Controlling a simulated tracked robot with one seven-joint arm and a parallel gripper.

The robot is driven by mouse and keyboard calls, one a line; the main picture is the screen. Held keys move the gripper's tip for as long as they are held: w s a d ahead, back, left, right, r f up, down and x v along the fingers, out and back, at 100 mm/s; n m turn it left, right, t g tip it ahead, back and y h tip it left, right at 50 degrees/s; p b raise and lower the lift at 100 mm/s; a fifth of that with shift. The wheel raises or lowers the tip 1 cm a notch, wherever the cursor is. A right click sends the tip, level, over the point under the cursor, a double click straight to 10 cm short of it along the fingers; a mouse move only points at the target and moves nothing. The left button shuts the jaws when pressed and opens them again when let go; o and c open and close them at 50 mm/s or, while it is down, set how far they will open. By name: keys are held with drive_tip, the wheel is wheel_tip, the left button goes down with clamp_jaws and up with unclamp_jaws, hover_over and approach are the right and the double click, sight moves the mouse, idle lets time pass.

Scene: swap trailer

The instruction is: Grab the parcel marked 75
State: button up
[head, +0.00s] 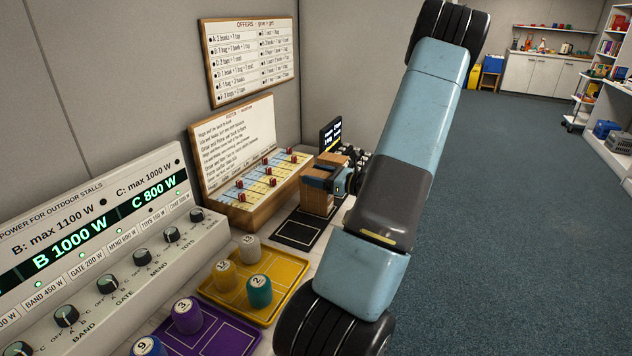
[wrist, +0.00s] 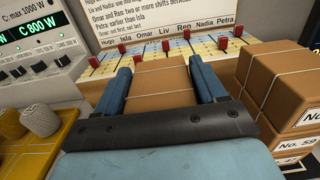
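In the wrist view my gripper (wrist: 161,72) has its two blue fingers on either side of a brown parcel (wrist: 160,90) tied with pale string. The parcel fills the space between the fingers with no clear gap, but I cannot tell whether they press on it. No number on this parcel faces the camera, so I cannot tell if it is marked 75. In the head view my gripper (head: 338,183) is at the brown parcels (head: 316,203) beside the wooden shift board, and my arm hides part of that area.
More brown parcels (wrist: 283,85) are stacked close to the right of my gripper; one label reads No. 59. The slanted roster board (head: 238,150) with red pegs stands behind. Yellow (head: 285,297) and purple trays with numbered cylinders lie nearer. The power panel (head: 100,260) is at left.

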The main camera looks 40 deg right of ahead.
drive_tip(key=c, duration=0.7)
drive_tip(key=shift+o, duration=0.2)
drive_tip(key=shift+r, duration=0.1)
